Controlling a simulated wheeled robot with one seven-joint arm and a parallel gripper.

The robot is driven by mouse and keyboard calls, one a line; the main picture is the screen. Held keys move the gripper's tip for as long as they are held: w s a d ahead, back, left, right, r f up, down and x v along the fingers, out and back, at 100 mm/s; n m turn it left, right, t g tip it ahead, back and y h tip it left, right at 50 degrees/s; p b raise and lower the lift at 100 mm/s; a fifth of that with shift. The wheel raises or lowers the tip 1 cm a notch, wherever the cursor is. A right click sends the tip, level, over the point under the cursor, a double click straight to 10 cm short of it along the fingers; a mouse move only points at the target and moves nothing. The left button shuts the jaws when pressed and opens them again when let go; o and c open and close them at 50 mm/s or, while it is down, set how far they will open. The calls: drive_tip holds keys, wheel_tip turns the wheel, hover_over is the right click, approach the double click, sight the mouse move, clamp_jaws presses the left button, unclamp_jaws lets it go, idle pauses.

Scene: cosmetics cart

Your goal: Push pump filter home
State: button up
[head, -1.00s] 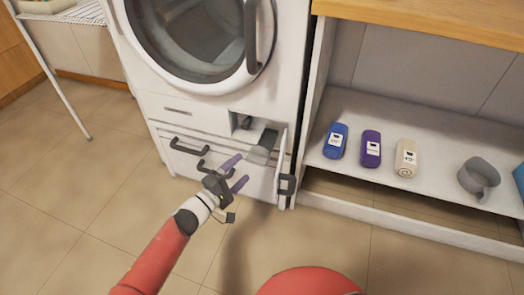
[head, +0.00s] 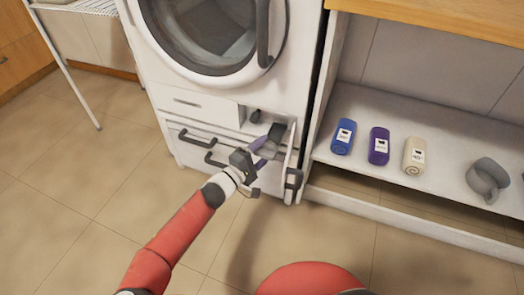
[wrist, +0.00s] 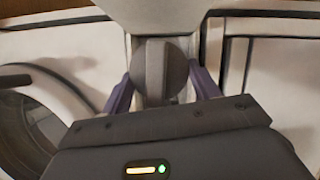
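The pump filter (head: 276,132) is a dark grey piece in the open compartment low on the front of the white washing machine (head: 185,101). In the wrist view its round grey knob (wrist: 157,68) with an upright grip ridge is straight ahead. My gripper (head: 263,153) is at the compartment mouth, pointing at the filter. Its two purple fingers are spread, one on each side of the knob, so it looks open. I cannot tell whether the fingertips touch the knob. The filter's inner end is hidden.
The compartment's small door (head: 291,165) stands open at the right, close to my gripper. Black drawer handles (head: 198,138) are at the left. A white shelf (head: 435,205) at the right holds blue, purple and beige rolls and a grey mug (head: 487,178). The tiled floor is clear.

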sight(277, 123)
drive_tip(key=c, duration=0.6)
drive_tip(key=w+d, duration=0.1)
drive_tip(key=w, duration=0.3)
drive_tip(key=w+d+b, duration=0.1)
drive_tip(key=w+d, duration=0.1)
drive_tip(key=w, duration=0.2)
drive_tip(key=w+d, duration=0.1)
drive_tip(key=w, duration=0.3)
drive_tip(key=shift+w+d+f+b, duration=0.15)
drive_tip(key=shift+w+d+b, duration=0.1)
drive_tip(key=shift+w+b, duration=0.1)
drive_tip(key=shift+c, duration=0.2)
drive_tip(key=shift+w, duration=0.25)
drive_tip(key=o, duration=1.2)
drive_tip(key=shift+d, duration=0.1)
